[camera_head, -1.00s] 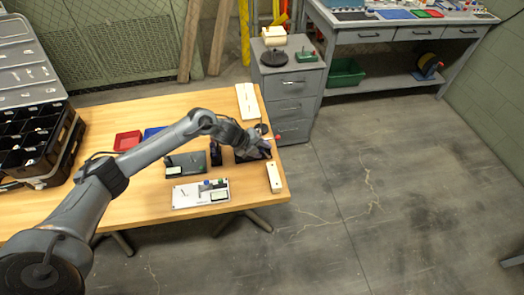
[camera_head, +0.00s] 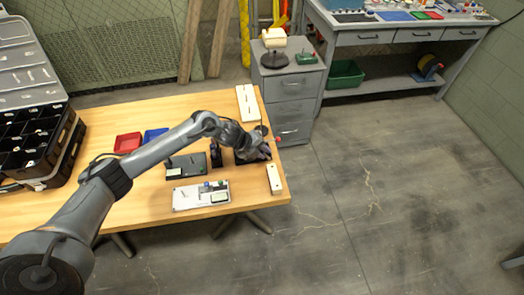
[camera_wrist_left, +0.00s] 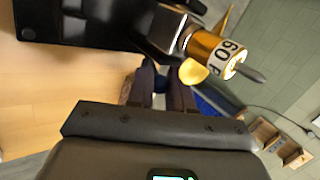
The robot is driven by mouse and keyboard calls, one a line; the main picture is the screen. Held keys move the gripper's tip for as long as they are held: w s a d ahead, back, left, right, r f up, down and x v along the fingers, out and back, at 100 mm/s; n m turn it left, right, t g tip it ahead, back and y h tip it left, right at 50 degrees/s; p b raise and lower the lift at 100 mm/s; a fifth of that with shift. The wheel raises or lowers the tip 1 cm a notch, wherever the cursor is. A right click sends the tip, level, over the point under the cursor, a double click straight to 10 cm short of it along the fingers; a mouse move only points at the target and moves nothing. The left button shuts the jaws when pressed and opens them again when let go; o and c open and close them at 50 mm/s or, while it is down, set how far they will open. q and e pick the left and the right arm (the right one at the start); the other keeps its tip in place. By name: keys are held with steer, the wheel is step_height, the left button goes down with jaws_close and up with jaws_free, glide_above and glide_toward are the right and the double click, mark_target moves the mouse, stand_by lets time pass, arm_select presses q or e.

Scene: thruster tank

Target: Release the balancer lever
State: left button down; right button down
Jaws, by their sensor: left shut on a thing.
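My left gripper (camera_head: 262,150) is at a black device (camera_head: 245,160) near the right end of the wooden table. In the left wrist view the two dark fingers (camera_wrist_left: 165,85) are closed together just below the device. They are shut on what appears to be the balancer lever, which the fingers mostly hide. A small red tip (camera_head: 278,139) shows just right of the gripper. My right gripper is not in view.
On the wooden table (camera_head: 110,205) are a white panel (camera_head: 185,197), a dark box (camera_head: 186,166), a red tray (camera_head: 128,142), a blue tray (camera_head: 153,134) and a white block (camera_head: 274,179). A grey cabinet (camera_head: 290,95) stands behind. The floor at right is clear.

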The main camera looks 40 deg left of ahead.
arm_select(q)
steer(key=shift+w+d+r+g+y+p, duration=0.4)
steer(key=shift+r+g+y+p, duration=0.35)
steer(key=shift+p, duration=1)
steer(key=shift+w+d+f+g+p, duration=0.1)
steer(key=shift+w+g+p, duration=0.15)
steer(key=shift+p, duration=0.15)
steer(key=shift+w+d+g+y+p, duration=0.2)
steer(key=shift+g+y+p, duration=0.25)
steer(key=shift+g, duration=0.05)
steer(key=shift+w+d+f+g+y, duration=0.15)
steer(key=shift+w+f+g+y, duration=0.1)
steer(key=shift+g+y, duration=0.25)
steer(key=shift+m, duration=0.3)
steer(key=c, duration=1.1)
jaws_free()
steer(key=shift+o, duration=0.2)
steer(key=shift+p, duration=0.3)
